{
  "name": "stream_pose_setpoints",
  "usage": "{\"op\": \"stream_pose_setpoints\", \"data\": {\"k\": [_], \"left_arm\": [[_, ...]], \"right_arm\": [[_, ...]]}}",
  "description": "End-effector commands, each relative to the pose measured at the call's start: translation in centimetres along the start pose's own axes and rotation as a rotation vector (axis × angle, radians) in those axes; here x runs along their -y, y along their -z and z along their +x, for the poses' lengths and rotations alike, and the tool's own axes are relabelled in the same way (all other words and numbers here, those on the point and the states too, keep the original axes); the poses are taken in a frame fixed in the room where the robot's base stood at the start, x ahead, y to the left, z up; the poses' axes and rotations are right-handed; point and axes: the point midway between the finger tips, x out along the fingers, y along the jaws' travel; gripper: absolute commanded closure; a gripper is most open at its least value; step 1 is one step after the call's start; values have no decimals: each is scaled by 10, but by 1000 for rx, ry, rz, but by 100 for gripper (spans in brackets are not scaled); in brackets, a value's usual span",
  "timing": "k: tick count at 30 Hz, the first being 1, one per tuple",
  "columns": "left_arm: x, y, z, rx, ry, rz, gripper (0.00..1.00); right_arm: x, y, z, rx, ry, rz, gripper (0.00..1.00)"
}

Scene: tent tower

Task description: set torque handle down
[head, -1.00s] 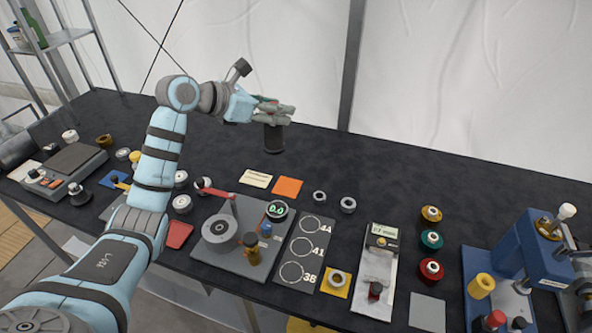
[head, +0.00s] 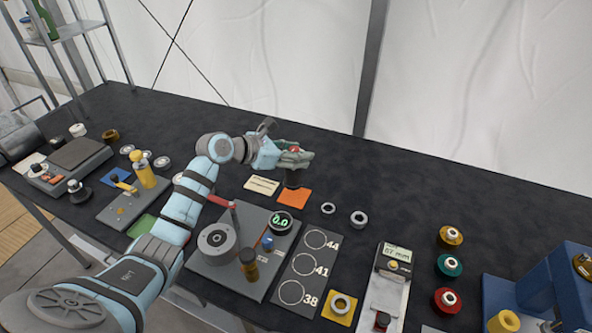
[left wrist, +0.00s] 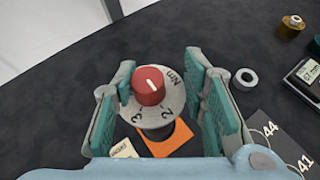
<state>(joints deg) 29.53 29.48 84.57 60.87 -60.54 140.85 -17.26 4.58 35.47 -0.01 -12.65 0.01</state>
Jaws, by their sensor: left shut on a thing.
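The torque handle shows in the left wrist view as a red knob (left wrist: 150,86) on a grey dial (left wrist: 158,107) marked 2, 3 and Nm. In the head view, its dark lower body (head: 293,180) points down under my left gripper (head: 293,158). My left gripper (left wrist: 165,100) is shut on the handle, with teal-padded fingers on either side. The handle is upright over the far part of an orange card (head: 293,198). I cannot tell whether its bottom touches the surface. My right gripper is not in view.
A cream card (head: 262,185) lies left of the orange one. Two grey rings (head: 358,218) lie to the right. A grey plate fixture (head: 216,240) with a green-digit display (head: 281,222) and a board marked 44, 41, 38 (head: 290,268) are nearer. The back of the black table is clear.

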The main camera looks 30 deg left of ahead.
Motion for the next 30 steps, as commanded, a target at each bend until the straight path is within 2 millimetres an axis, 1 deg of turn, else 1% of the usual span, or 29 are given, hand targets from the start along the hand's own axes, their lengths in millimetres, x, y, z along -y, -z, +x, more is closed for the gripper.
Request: {"op": "stream_pose_setpoints", "data": {"k": [4,9,11,18,19,21,22,30], "left_arm": [[2,14,8,1,0,1,100],[5,40,22,3,1,1,100],[5,42,24,3,1,2,100],[5,42,23,3,1,3,100],[5,42,23,1,1,2,56],[5,42,23,1,1,2,45],[5,42,23,1,1,2,40],[5,42,23,2,1,2,40]], "right_arm": [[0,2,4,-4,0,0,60],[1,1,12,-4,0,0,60],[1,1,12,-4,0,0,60],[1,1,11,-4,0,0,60],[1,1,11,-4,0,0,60],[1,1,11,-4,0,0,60],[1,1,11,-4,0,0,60],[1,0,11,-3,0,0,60]]}}
